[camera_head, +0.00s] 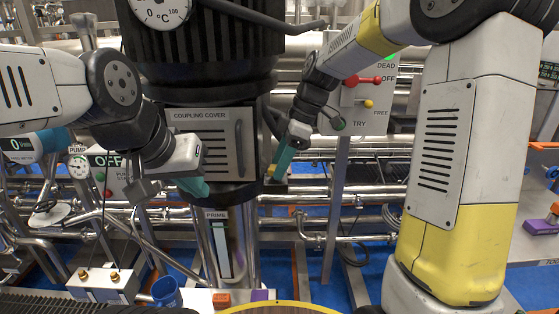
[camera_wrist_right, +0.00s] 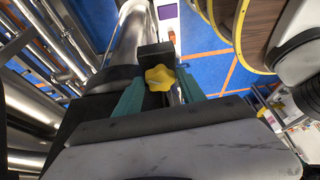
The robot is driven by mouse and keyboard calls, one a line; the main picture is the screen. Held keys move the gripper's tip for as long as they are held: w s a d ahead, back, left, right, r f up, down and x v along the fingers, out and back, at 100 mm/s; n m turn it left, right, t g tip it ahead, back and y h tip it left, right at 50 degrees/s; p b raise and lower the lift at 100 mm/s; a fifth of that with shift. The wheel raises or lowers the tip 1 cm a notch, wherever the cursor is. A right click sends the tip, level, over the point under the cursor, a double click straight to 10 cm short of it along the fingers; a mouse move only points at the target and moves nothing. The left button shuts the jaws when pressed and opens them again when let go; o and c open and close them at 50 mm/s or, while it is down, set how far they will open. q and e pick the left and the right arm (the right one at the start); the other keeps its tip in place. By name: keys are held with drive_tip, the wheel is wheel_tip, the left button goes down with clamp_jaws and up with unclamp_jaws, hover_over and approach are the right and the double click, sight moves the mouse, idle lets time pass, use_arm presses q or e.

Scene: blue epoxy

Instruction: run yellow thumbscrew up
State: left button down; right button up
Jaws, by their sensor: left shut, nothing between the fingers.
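The yellow thumbscrew (camera_wrist_right: 160,78) is a star-shaped knob on a dark block, seen in the right wrist view between the teal fingers of my right gripper (camera_wrist_right: 161,88). The fingers flank it closely, but I cannot tell whether they touch it. My left gripper (camera_head: 196,188) is shut and empty, at the left of the column under the coupling cover.
The coupling cover (camera_head: 211,142) is a grey plate with a handle on the dark housing. A steel prime column (camera_head: 222,250) stands below it. A panel with a red lever (camera_head: 363,81) stands to the right. Pipes run behind.

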clamp_jaws()
drive_tip(key=shift+m, duration=0.4)
drive_tip(key=m+t, duration=0.1)
drive_tip(key=m, duration=0.2)
drive_tip(key=shift+s+m+t, duration=0.2)
drive_tip(key=shift+m+t, duration=0.1)
drive_tip(key=shift+t, duration=0.1)
drive_tip(key=m, duration=0.1)
drive_tip(key=m+t, duration=0.1)
drive_tip(key=m, duration=0.1)
drive_tip(key=shift+s+a+m+h, duration=0.1)
drive_tip(key=shift+s+m+h, duration=0.05)
drive_tip(key=shift+m+h, duration=0.2)
drive_tip(key=m, duration=0.2)
drive_tip(key=m+t+h, duration=0.1)
drive_tip(key=m, duration=0.1)
drive_tip(key=shift+s+a+m+t, duration=0.1)
drive_tip(key=shift+a+m+t, duration=0.05)
drive_tip(key=shift+m+t, duration=0.15)
drive_tip(key=shift+a+m+t+h, duration=0.15)
drive_tip(key=shift+m+h, duration=0.35)
drive_tip(key=shift+m, duration=0.6)
drive_tip(key=shift+m+t+h, duration=0.15)
drive_tip(key=shift+m+h, duration=0.3)
drive_tip(key=shift+m, duration=0.6)
